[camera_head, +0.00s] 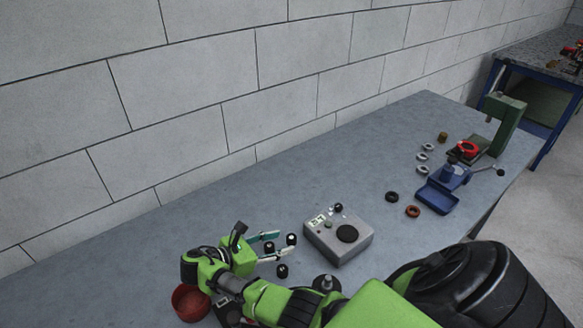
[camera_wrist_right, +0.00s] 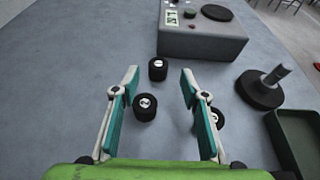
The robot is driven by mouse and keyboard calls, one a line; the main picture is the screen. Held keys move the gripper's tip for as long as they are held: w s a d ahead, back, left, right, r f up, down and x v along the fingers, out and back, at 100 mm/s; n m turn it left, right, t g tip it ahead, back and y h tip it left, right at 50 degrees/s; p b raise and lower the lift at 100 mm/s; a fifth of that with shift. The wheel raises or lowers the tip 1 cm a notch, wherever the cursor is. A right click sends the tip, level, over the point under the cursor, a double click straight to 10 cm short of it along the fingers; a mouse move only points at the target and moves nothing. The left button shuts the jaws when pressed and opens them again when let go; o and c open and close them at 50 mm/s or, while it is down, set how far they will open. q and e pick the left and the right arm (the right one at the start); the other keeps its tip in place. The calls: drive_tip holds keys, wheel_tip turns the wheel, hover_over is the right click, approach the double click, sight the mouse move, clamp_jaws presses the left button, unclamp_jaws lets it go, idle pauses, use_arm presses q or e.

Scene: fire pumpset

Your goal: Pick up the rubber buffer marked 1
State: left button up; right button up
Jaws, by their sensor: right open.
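Three short black rubber buffers with white tops stand on the bench. The one nearest the grey box, seen in the right wrist view (camera_wrist_right: 157,71), has a mark that looks like a 1; it also shows in the head view (camera_head: 291,240). A second buffer (camera_wrist_right: 145,108), its mark looking like a 2, stands closer, beside the left finger. The third (camera_wrist_right: 217,118) is partly hidden behind the right finger; its mark is unreadable. My right gripper (camera_wrist_right: 160,75) is open and empty, its fingertips either side of the line to the far buffer. My left gripper is not in view.
The grey box (camera_head: 338,238) with a black disc stands just beyond the buffers. A black base with a metal post (camera_wrist_right: 262,88) and a dark green tray (camera_wrist_right: 300,142) lie to the right. A red bowl (camera_head: 190,303) is near my right wrist. A blue vise (camera_head: 440,195) stands farther off.

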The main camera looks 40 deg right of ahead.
sight(289, 238)
drive_tip(key=b+x, duration=0.2)
drive_tip(key=x, duration=0.3)
drive_tip(key=shift+w+d+b, duration=0.1)
drive_tip(key=shift+d+b, duration=0.15)
drive_tip(key=shift+b, duration=0.1)
drive_tip(key=shift+d, duration=0.1)
drive_tip(key=shift+c, duration=0.4)
drive_tip(key=c, duration=1)
